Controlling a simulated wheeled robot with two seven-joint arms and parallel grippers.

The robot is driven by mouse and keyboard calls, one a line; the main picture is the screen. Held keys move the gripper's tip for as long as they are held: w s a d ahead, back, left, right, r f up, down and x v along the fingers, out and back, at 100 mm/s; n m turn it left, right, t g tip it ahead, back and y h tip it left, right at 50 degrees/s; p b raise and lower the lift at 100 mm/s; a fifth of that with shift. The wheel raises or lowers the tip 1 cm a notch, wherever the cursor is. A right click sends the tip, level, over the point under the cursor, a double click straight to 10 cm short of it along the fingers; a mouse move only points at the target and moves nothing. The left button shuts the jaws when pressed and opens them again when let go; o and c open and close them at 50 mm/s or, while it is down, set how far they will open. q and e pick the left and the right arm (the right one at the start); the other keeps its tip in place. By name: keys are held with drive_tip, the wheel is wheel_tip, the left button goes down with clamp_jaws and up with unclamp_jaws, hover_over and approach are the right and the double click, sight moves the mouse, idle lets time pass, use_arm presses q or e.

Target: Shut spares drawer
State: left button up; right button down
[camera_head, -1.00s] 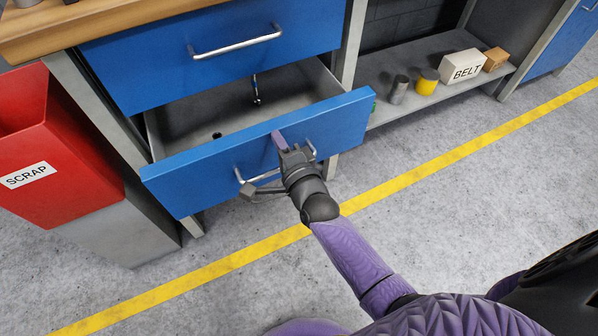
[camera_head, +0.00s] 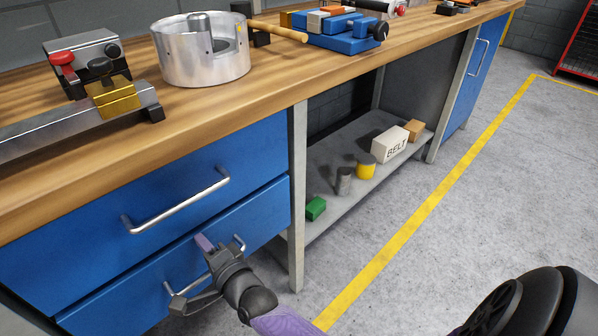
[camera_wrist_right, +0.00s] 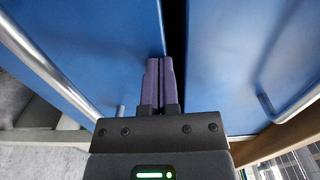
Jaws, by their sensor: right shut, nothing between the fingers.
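The lower blue drawer (camera_head: 258,215) has its front close to flush below the upper blue drawer (camera_head: 255,160) in the head view. I cannot tell whether a small gap is left. My right gripper (camera_head: 205,243) is shut and empty at the lower drawer's front, near its top edge and the drawer's silver handle (camera_head: 172,289). In the right wrist view the closed purple fingers (camera_wrist_right: 159,70) reach the edge of the lower front (camera_wrist_right: 110,40), beside a dark gap before the upper front (camera_wrist_right: 245,50). My left gripper is out of view.
The wooden bench top (camera_head: 280,75) overhangs the drawers and carries a metal pot (camera_head: 205,62), a blue fixture (camera_head: 345,38) and other parts. A lower shelf (camera_head: 325,205) to the right holds a green block (camera_head: 316,208), cans and a BELT box (camera_head: 390,145). The floor in front is clear.

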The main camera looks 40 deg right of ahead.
drive_tip(key=shift+w+r, duration=0.2)
drive_tip(key=shift+w, duration=0.05)
drive_tip(key=shift+r, duration=0.1)
drive_tip(key=shift+w+r, duration=0.1)
idle(0.4)
